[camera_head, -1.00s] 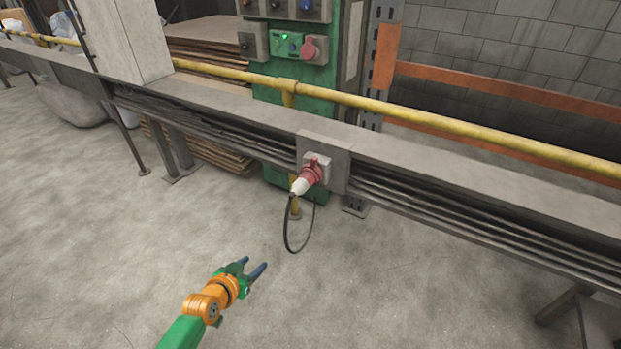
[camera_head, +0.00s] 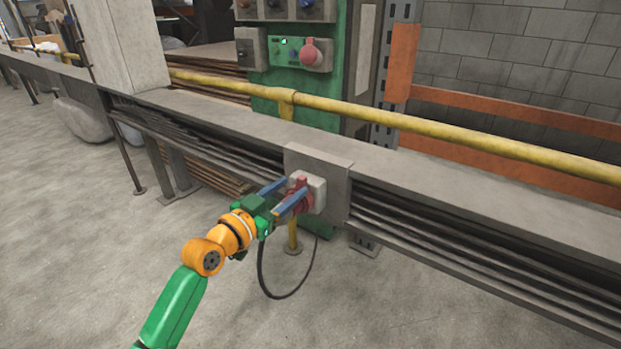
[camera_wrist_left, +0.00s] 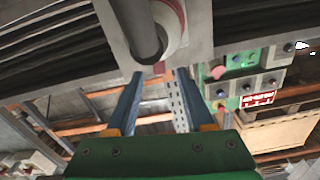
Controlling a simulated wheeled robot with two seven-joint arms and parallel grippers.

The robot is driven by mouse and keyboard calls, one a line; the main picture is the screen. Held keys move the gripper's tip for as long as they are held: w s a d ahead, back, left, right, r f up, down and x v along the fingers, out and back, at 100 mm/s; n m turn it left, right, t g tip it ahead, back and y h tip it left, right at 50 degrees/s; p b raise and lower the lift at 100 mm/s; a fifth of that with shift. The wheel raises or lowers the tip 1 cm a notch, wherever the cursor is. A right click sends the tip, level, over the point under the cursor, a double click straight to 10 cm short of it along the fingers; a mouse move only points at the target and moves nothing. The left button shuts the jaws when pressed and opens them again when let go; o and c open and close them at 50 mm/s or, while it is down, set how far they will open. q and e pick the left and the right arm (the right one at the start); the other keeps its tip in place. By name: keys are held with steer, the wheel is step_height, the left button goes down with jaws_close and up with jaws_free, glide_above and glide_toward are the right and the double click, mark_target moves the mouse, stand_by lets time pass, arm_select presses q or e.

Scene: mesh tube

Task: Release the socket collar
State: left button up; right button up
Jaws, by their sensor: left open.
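The red socket collar (camera_head: 301,185) sits on the front of a pale socket box (camera_head: 318,192) fixed to a grey plate on the rail. In the left wrist view a red and white ring (camera_wrist_left: 170,18) shows at the top, with a grey cylindrical plug body (camera_wrist_left: 140,25) in front of it. My left gripper (camera_head: 291,192) is open, its two blue fingers reaching to either side of the red part in the head view. In the wrist view its fingertips (camera_wrist_left: 160,74) end just below the plug. Contact cannot be told. The plug's white rear is hidden behind the gripper.
A black cable (camera_head: 284,297) loops down below the gripper. The grey rail (camera_head: 450,195) runs across, with a yellow pipe (camera_head: 430,128) above it. A green cabinet (camera_head: 346,70) with controls stands behind. The floor in front is clear.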

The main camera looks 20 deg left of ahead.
mark_target(299, 182)
arm_select(q)
steer(key=b+x, duration=0.1)
steer(key=x, duration=0.3)
steer(key=shift+w+d, duration=0.2)
steer(key=shift+w, duration=0.25)
arm_select(e)
steer(key=shift+w+a+r, duration=0.45)
steer(key=shift+w+r, duration=0.2)
steer(key=shift+w, duration=0.1)
arm_select(q)
steer(key=shift+c, duration=0.2)
jaws_close()
